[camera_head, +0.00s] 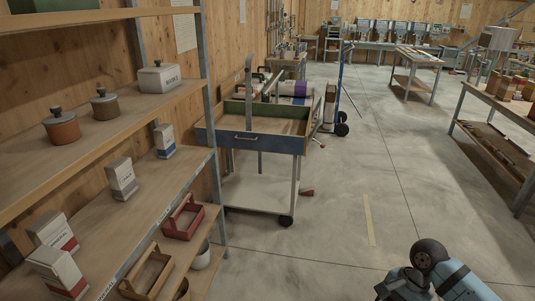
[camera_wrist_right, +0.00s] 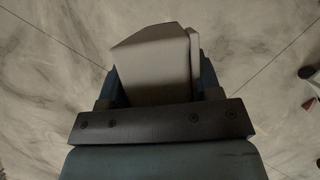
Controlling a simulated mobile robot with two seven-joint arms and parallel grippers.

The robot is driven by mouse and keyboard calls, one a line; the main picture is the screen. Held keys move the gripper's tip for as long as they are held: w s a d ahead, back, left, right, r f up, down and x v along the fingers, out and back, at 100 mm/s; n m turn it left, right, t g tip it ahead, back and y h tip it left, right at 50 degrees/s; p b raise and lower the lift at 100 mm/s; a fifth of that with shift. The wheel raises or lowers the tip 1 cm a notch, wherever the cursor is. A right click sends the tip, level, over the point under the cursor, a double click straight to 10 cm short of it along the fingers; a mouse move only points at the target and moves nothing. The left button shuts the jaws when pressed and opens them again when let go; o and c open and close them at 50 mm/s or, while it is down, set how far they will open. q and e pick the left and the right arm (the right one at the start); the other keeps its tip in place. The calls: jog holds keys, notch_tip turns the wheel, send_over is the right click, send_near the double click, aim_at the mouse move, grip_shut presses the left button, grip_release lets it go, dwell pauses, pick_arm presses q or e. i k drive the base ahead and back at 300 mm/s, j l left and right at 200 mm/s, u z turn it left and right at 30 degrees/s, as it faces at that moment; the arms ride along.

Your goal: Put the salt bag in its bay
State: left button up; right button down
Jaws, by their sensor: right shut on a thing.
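My right gripper (camera_wrist_right: 158,88) is shut on a pale, whitish-grey block-shaped bag (camera_wrist_right: 155,60), with a dark blue finger on each side of it. No label shows on it, so I cannot tell from its face whether it is the salt bag. Bare floor lies beneath it. In the head view my right arm is at the lower right, and the held thing is not visible there. A wooden shelf (camera_head: 95,225) on the left holds white bags: one with a blue band (camera_head: 165,141), one greyish (camera_head: 122,179), and two with red print (camera_head: 57,273). My left gripper is not in view.
A workbench (camera_head: 500,125) is at right. The middle floor is clear.

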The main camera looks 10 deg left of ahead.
aim_at(183, 164)
jog(key=i, duration=0.85)
jog(key=i+u, duration=0.1)
jog(key=i, duration=0.7)
jog(key=i+l, duration=0.15)
jog(key=i, duration=0.7)
jog(key=i+u, duration=0.1)
jog(key=u, duration=1.25)
